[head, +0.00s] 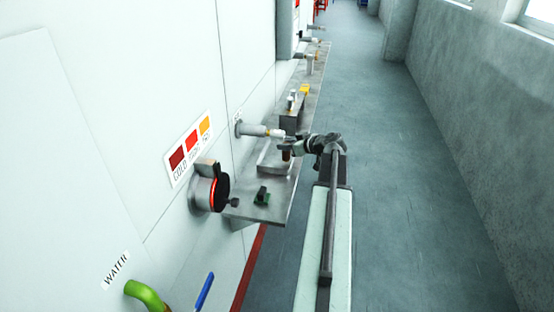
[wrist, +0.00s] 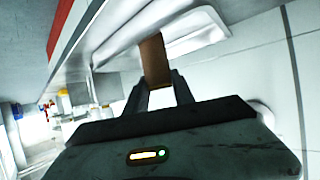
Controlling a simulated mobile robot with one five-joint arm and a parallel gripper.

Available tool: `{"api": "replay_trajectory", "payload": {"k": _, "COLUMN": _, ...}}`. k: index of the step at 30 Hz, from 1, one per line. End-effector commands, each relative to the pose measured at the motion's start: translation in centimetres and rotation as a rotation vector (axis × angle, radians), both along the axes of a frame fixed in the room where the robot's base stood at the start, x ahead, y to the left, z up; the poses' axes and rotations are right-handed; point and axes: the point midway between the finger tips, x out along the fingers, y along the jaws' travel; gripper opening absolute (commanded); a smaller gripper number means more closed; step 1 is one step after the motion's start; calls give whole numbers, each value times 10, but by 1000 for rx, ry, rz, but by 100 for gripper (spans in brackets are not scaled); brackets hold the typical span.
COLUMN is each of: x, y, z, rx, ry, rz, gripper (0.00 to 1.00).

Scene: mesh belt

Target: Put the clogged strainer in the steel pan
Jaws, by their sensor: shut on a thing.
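My gripper (head: 293,151) is shut on a small brown piece, which I take to be the clogged strainer (head: 286,155). In the wrist view the strainer (wrist: 155,62) stands up between the two dark fingers (wrist: 158,88). The steel pan (head: 264,167) is a shallow grey tray on the wall shelf. In the head view the strainer overlaps the pan. A pale metal tray shape, likely the pan (wrist: 205,30), lies behind the strainer in the wrist view. I cannot tell the gap between strainer and pan. My arm hides part of the pan's right side.
The narrow steel shelf (head: 290,196) runs along the left wall. A pipe end (head: 258,131) juts out above the pan. A dark green item (head: 262,196) lies in front of the pan. A black round cover (head: 221,188) projects nearby. The floor (head: 415,200) at right is clear.

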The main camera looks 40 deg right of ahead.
Motion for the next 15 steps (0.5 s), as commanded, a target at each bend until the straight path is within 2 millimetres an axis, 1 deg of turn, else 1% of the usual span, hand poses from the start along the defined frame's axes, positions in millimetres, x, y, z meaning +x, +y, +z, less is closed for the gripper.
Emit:
{"api": "replay_trajectory", "payload": {"k": 1, "x": 0, "y": 0, "z": -2, "rx": 0, "ry": 0, "rz": 0, "gripper": 0}}
{"api": "replay_trajectory", "payload": {"k": 5, "x": 4, "y": 3, "z": 1, "rx": 0, "ry": 0, "rz": 0, "gripper": 0}}
{"api": "replay_trajectory", "payload": {"k": 8, "x": 18, "y": 11, "z": 2, "rx": 0, "ry": 0, "rz": 2, "gripper": 0}}
{"api": "replay_trajectory", "payload": {"k": 11, "x": 36, "y": 23, "z": 2, "rx": 0, "ry": -1, "rz": 2, "gripper": 0}}
{"api": "replay_trajectory", "payload": {"k": 12, "x": 34, "y": 21, "z": -11, "rx": 0, "ry": 0, "rz": 0, "gripper": 0}}
{"api": "replay_trajectory", "payload": {"k": 13, "x": 34, "y": 21, "z": -15, "rx": 0, "ry": 0, "rz": -1, "gripper": 0}}
{"api": "replay_trajectory", "payload": {"k": 15, "x": 33, "y": 21, "z": -13, "rx": 0, "ry": -1, "rz": -1, "gripper": 0}}
